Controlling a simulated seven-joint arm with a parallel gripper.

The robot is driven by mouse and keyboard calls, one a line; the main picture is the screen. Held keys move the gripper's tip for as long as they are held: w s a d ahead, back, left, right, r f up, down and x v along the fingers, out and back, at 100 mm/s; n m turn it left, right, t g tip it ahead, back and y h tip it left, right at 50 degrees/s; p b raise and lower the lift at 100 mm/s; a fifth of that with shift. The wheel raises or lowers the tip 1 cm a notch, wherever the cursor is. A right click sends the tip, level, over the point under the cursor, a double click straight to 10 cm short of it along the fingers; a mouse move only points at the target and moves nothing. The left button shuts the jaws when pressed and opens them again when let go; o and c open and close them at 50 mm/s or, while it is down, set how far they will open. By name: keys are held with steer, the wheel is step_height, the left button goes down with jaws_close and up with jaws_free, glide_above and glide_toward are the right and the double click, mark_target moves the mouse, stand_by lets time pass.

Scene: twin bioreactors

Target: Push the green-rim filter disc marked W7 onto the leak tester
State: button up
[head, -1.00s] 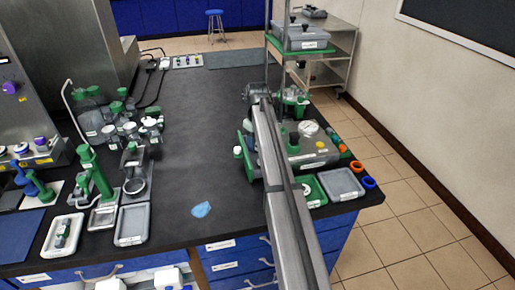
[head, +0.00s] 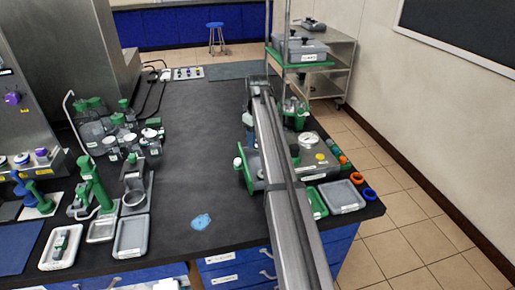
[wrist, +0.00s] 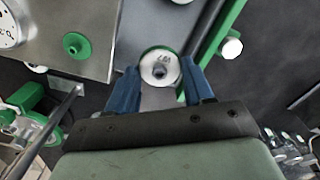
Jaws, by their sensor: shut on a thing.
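The filter disc (wrist: 160,72) is white with a green rim and a grey centre hub. Its small mark appears upside down and looks like W7. My gripper (wrist: 160,70) has blue fingers, shut on the disc from both sides. The leak tester, a grey box with a dial and a green port (wrist: 76,46), is at the upper left of the wrist view. In the head view the tester (head: 311,158) stands at the right of the bench, partly behind my arm. I cannot tell the disc's height.
A grey tray (head: 341,196) and orange and blue rings (head: 368,193) lie right of the tester near the bench edge. Bottles (head: 120,140) and green stands crowd the left. The bench middle is clear.

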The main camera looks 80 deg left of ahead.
steer(key=r, duration=0.1)
steer(key=w+r, duration=0.1)
steer(key=r, duration=0.1)
steer(key=shift+w+a+r, duration=0.15)
steer(key=shift+w+a, duration=0.05)
steer(key=shift+a, duration=0.05)
steer(key=w+a+r, duration=0.1)
steer(key=w+r, duration=0.3)
steer(key=w, duration=0.5)
steer(key=shift+a+f, duration=0.1)
steer(key=shift+f, duration=3.2)
steer(key=shift+f, duration=0.65)
steer(key=o, duration=1.1)
steer(key=shift+o, duration=0.4)
steer(key=shift+o, duration=1.3)
